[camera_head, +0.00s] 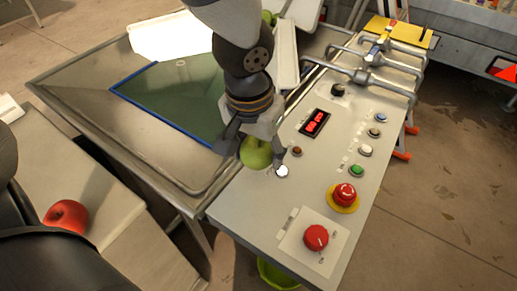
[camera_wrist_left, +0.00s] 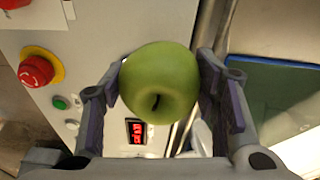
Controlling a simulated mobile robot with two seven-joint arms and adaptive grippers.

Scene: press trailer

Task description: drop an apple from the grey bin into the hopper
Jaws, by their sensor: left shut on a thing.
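A green apple (camera_head: 256,153) is between the fingers of my left gripper (camera_head: 255,148), above the left edge of the grey control panel. In the left wrist view the green apple (camera_wrist_left: 160,82) sits between both finger pads of the left gripper (camera_wrist_left: 162,85), its stem end facing the camera. A red apple (camera_head: 66,215) lies on a pale grey surface at the lower left, partly hidden by a dark part in front. I cannot clearly make out the grey bin or the hopper. A bit of green shows at the top, behind my arm. My right gripper is not in view.
The control panel (camera_head: 270,215) carries a red display (camera_head: 314,122), a red emergency button (camera_head: 344,193), a red rotary knob (camera_head: 316,237) and small buttons. A metal table with a blue-edged green sheet (camera_head: 170,95) lies left. Grey pipe rails (camera_head: 375,75) stand at the panel's far end.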

